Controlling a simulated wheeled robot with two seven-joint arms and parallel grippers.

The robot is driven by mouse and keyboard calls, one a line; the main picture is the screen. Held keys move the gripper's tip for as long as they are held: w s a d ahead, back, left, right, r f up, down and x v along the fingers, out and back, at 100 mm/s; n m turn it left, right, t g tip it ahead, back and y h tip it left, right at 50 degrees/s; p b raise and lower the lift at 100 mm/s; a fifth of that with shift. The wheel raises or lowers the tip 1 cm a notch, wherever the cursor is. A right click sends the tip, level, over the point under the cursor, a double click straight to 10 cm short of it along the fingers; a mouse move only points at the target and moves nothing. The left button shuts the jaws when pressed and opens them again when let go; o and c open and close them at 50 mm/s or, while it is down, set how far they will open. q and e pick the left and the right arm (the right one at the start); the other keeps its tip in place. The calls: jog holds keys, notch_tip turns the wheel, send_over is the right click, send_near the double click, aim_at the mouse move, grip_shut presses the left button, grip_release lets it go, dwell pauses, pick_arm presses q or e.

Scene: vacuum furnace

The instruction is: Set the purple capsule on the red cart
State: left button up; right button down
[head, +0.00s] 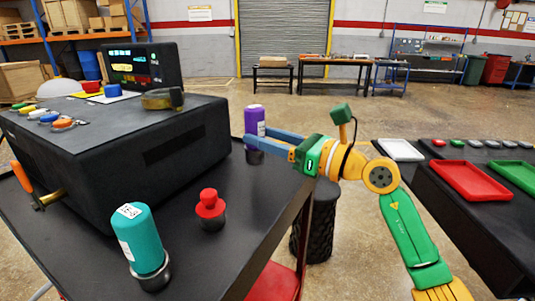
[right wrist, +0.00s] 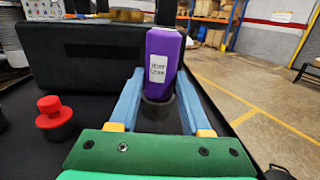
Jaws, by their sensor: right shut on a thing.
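The purple capsule (head: 254,121) stands upright at the far right edge of the black bench (head: 235,215), its lower end in a dark round base. My right gripper (head: 262,143) reaches in from the right with its blue fingers around the capsule's lower part. In the right wrist view the purple capsule (right wrist: 164,60) shows a white label and sits between the two fingers, which are shut on it. A red surface (head: 275,283) shows low beside the bench's right edge; I cannot tell whether it is the red cart. My left gripper is not in view.
A teal capsule (head: 139,237) and a red-topped piece (head: 210,207) stand on the bench. The black furnace box (head: 150,150) fills its left side. A black ribbed cylinder (head: 318,225) stands on the floor. A black table at right holds red (head: 470,180) and green trays.

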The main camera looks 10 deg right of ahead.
jog(key=f, duration=0.2)
jog(key=d+f, duration=0.1)
jog(key=f, duration=0.1)
jog(key=shift+w+f, duration=0.1)
jog(key=shift+w, duration=0.1)
jog(key=shift+c, duration=1.8)
grip_release()
jog(key=shift+a, duration=0.1)
jog(key=b+v, duration=0.4)
jog(key=v, duration=0.8)
